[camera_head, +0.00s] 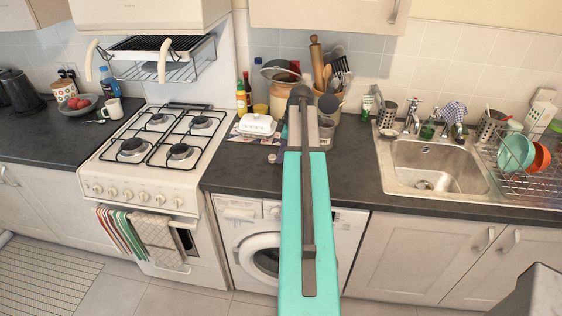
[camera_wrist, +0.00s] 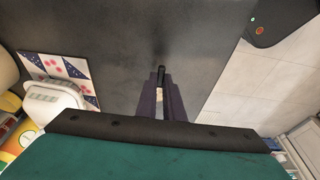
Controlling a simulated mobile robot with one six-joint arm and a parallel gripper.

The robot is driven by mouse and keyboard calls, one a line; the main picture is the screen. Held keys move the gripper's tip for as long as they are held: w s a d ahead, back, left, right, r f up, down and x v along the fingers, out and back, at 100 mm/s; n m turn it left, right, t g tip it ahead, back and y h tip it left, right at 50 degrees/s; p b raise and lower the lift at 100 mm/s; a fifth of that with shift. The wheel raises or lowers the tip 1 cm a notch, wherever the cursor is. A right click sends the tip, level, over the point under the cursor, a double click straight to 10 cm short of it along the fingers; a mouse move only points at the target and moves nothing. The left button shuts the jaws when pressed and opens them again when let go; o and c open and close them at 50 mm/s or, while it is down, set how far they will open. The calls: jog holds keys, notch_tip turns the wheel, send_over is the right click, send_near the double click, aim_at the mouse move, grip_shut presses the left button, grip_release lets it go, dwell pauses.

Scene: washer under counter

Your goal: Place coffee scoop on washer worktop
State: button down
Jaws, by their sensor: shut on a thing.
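The washer worktop (camera_head: 245,172) is the dark counter above the white washing machine (camera_head: 262,245); it also fills the middle of the wrist view (camera_wrist: 130,35). My gripper (camera_wrist: 162,90) points down over this worktop in the wrist view. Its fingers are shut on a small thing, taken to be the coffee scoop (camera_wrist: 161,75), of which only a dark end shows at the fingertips. The rest is hidden by the fingers. I cannot tell its height above the worktop. In the head view my arm hides the gripper and the scoop.
A white butter dish (camera_head: 257,124) stands on a patterned mat (camera_wrist: 70,72) left of my gripper. Utensils and jars stand at the back wall. The sink (camera_head: 435,165) is to the right, the stove (camera_head: 160,150) to the left. Worktop between mat and front edge is clear.

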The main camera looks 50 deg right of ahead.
jog(key=shift+f+p, duration=0.75)
jog(key=shift+f, duration=0.85)
jog(key=shift+f, duration=0.2)
jog(key=c, duration=1.9)
grip_release()
jog(key=shift+r, duration=0.25)
jog(key=b+v, duration=0.3)
jog(key=v, duration=0.9)
